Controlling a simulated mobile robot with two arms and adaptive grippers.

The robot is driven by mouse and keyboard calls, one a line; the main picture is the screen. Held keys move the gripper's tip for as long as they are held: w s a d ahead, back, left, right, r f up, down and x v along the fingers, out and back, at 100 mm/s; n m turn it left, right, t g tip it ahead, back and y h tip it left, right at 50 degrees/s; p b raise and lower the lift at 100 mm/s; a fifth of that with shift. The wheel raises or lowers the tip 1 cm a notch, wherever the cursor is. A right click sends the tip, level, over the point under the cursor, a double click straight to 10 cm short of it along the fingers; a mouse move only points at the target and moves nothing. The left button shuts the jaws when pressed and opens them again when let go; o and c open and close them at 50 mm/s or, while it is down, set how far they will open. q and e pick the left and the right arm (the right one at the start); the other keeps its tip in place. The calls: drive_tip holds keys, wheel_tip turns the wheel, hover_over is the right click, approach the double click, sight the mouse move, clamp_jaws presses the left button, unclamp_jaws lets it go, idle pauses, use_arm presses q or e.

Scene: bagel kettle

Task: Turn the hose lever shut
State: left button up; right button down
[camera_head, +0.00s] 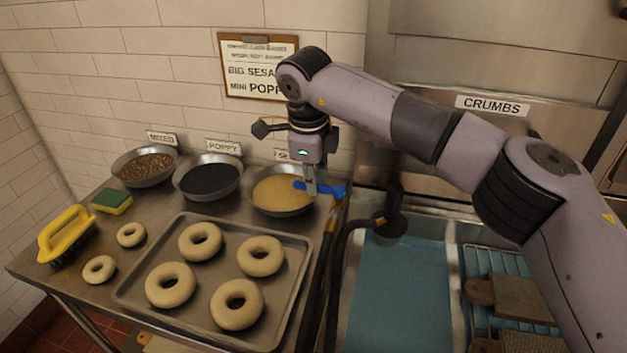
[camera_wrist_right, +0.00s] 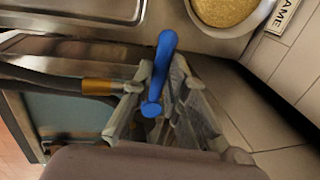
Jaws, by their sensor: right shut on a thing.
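The blue hose lever (camera_head: 328,189) sits at the right end of the steel table, beside the sesame bowl. In the right wrist view the lever (camera_wrist_right: 163,62) stands between the two fingers, its near end at the fingertips. My right gripper (camera_head: 314,190) points down and is shut on the lever; it also fills the lower middle of the right wrist view (camera_wrist_right: 152,108). The black hose (camera_head: 334,262) with its brass fitting (camera_wrist_right: 98,87) runs from beside the lever. The valve body under the lever is mostly hidden by the fingers. My left gripper is not in view.
A bowl of sesame (camera_head: 282,192) stands just left of the gripper. A tray (camera_head: 127,289) of bagels fills the table front. A blue-green water basin (camera_head: 400,290) lies right of the hose, with a rack and wooden boards (camera_head: 518,297). A clipboard (camera_head: 259,66) hangs behind.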

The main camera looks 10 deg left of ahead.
idle(0.3)
drive_tip(key=c, duration=1.6)
unclamp_jaws()
drive_tip(key=r, duration=0.4)
drive_tip(key=s+r, duration=0.1)
drive_tip(key=r, duration=0.3)
drive_tip(key=s+r, duration=0.1)
drive_tip(key=r, duration=0.2)
drive_tip(key=shift+s+a+r, duration=0.15)
drive_tip(key=shift+r, duration=0.25)
